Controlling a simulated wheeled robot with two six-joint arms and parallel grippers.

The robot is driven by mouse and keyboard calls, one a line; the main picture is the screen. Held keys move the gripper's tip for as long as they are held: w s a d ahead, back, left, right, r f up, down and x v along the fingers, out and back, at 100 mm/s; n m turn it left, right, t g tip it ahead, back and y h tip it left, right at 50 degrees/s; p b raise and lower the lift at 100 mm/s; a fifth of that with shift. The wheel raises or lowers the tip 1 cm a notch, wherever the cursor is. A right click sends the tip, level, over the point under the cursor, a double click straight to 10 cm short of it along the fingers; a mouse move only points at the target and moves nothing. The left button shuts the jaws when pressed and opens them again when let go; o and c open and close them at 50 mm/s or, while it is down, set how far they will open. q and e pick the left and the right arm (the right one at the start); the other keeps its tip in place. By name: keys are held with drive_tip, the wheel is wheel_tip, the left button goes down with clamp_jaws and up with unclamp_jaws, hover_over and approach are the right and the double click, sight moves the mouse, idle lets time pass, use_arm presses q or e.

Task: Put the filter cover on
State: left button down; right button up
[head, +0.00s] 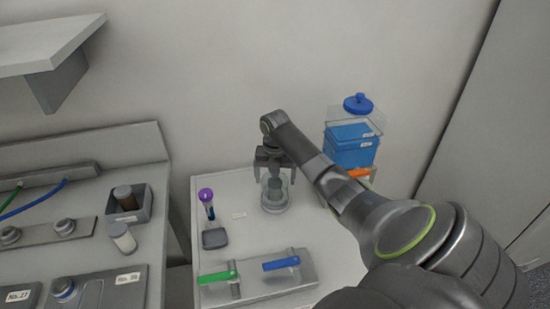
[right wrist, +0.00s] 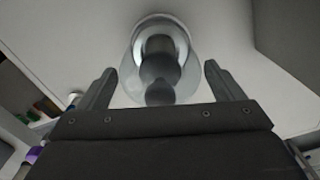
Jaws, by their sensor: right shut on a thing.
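The filter cover (right wrist: 132,58) looks like a clear, rounded shell around a dark grey cylinder with a round knob (right wrist: 160,92) in the right wrist view. In the head view it is small and partly hidden under my right gripper (head: 272,171). My right gripper points down, with its two fingers (right wrist: 162,85) on either side of the clear cover, shut on it. A round clear base (head: 275,208) stands on the white table (head: 215,262) directly below. I cannot tell whether the cover touches the base. My left gripper is out of view.
A valve block (head: 262,280) with green and blue handles is in front. A blue container (head: 350,147) stands at the right behind my arm. The left bench holds a grey tray (head: 143,207).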

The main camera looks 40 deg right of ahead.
idle(0.4)
drive_tip(key=o, duration=0.8)
drive_tip(key=shift+r+p, duration=3.55)
drive_tip(key=shift+p, duration=0.15)
clamp_jaws()
